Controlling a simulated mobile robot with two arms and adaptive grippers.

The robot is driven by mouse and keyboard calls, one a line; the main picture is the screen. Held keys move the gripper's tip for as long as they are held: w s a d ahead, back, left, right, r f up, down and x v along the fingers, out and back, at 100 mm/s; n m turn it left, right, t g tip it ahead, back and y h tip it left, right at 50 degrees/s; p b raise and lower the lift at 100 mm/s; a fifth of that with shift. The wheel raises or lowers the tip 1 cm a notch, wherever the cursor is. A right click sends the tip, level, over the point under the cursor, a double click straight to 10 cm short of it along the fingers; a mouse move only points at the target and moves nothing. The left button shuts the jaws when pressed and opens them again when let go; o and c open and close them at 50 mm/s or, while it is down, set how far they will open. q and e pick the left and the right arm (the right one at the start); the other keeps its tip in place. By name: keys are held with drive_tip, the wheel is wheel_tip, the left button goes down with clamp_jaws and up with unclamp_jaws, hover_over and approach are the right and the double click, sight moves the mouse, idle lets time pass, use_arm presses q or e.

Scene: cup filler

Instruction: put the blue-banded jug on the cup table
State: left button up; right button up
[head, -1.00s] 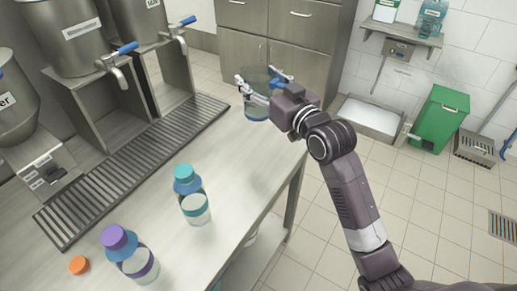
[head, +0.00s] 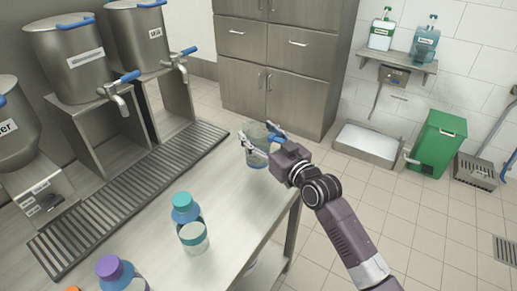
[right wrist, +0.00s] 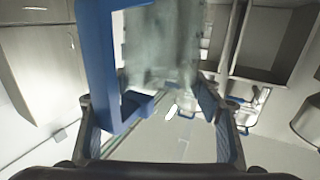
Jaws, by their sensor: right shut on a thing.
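A clear jug with a blue band near its base (head: 257,161) is at the far right corner of the steel table (head: 232,235) in the head view. I cannot tell whether its base touches the table top. My right gripper (head: 262,142) comes in from the right and is shut on the jug. In the right wrist view, the jug's cloudy clear wall (right wrist: 160,48) fills the upper middle, with its blue handle (right wrist: 92,60) at left, between my fingers. My left gripper is not in view.
A teal-capped bottle (head: 194,236) and a purple-capped bottle (head: 121,279) stand on the table's near part. A slotted drip tray (head: 135,197) runs below the steel dispensers (head: 78,60). A cabinet (head: 265,90) stands behind. A green bin (head: 437,143) is on the floor at right.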

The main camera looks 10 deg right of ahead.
drive_tip(key=shift+f, duration=2.8)
drive_tip(key=shift+f+b, duration=0.1)
drive_tip(key=shift+b, duration=0.2)
drive_tip(key=o, duration=1.6)
drive_tip(key=shift+s, duration=0.15)
